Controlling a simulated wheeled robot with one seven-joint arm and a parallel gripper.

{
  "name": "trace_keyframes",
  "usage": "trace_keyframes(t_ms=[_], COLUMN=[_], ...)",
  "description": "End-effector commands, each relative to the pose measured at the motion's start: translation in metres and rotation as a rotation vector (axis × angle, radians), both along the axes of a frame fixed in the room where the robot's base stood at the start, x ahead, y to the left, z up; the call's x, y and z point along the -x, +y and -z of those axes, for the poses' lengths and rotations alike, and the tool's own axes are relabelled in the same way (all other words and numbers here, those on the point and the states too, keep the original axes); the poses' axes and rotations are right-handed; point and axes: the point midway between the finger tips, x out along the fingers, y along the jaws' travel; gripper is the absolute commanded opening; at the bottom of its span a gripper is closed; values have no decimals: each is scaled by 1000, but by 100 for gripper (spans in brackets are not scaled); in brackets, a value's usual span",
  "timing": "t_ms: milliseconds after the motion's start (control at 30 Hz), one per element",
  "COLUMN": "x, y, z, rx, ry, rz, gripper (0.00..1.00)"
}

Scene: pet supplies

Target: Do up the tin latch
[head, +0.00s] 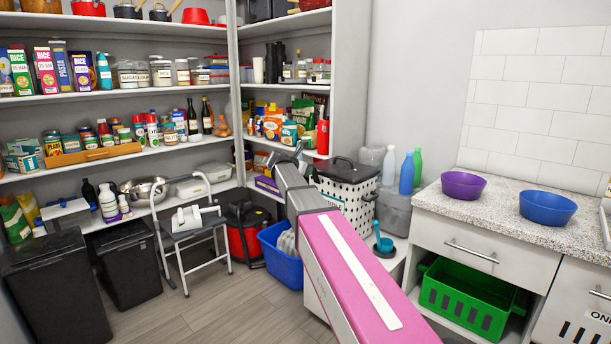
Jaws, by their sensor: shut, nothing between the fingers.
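I cannot pick out a tin with a latch for certain. A white bin with black spots and a black lid (345,198) stands behind my arm, right of centre. My arm partly covers its left side, and no latch on it is clear to me. My arm reaches from the bottom right up to the middle of the head view.
Shelves (120,98) full of packets, jars and tins fill the left and back. A step stool (190,245) and a blue crate (281,262) stand on the floor. The counter (500,205) at right holds a purple bowl (463,186) and a blue bowl (547,207).

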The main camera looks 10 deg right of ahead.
Motion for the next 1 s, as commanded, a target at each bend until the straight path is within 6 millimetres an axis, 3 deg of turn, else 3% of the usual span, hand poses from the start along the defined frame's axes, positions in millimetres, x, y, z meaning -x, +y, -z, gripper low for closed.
trace_keyframes(t_ms=[1000], x=[-2], y=[-3], z=[-19], rx=[2], ry=[-1], rz=[0], gripper=[0])
